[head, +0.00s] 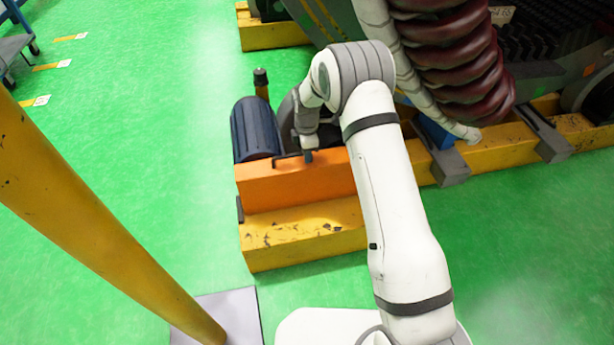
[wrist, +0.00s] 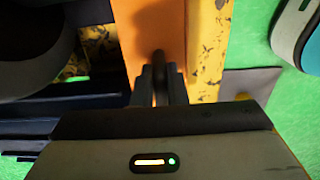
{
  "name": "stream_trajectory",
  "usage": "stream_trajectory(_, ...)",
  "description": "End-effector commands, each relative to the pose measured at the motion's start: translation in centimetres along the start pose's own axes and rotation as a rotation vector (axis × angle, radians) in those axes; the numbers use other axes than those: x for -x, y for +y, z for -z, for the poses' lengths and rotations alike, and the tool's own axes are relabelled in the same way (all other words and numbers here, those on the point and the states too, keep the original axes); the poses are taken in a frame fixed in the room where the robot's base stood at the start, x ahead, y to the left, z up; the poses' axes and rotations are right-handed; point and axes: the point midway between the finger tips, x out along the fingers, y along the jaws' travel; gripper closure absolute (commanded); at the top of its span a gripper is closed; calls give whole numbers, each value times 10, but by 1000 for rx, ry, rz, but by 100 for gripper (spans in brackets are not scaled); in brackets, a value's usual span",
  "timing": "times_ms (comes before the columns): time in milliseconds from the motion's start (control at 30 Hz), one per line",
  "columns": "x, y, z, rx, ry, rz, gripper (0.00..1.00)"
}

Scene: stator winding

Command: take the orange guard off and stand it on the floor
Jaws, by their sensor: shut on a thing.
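The orange guard (head: 298,184) is a box-like cover on the yellow beam (head: 300,240), in front of the dark blue motor (head: 254,130). A dark handle (head: 285,157) runs along its top edge. My gripper (head: 308,153) reaches down to this handle from above, partly hidden by my wrist. In the wrist view the two fingers (wrist: 160,90) are closed around the dark handle (wrist: 159,60), with the orange guard (wrist: 145,20) behind it. The guard looks level and close to the beam; I cannot tell whether they touch.
Green floor (head: 150,170) is open to the left of the beam. A yellow post (head: 90,220) on a grey base plate (head: 235,312) stands at the front left. The large machine with dark red coils (head: 455,60) is at the upper right. A blue cart (head: 15,45) is at the far left.

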Motion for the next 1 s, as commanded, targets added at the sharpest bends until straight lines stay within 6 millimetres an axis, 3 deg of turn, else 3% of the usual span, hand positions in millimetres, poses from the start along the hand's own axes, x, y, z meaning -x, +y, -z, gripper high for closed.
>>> stream_trajectory(267, 6, 1, 0, 1, 0, -3, 100)
stream_trajectory(700, 40, 1, 1, 2, 0, -4, 100)
stream_trajectory(1000, 38, -25, 2, 3, 0, -1, 100)
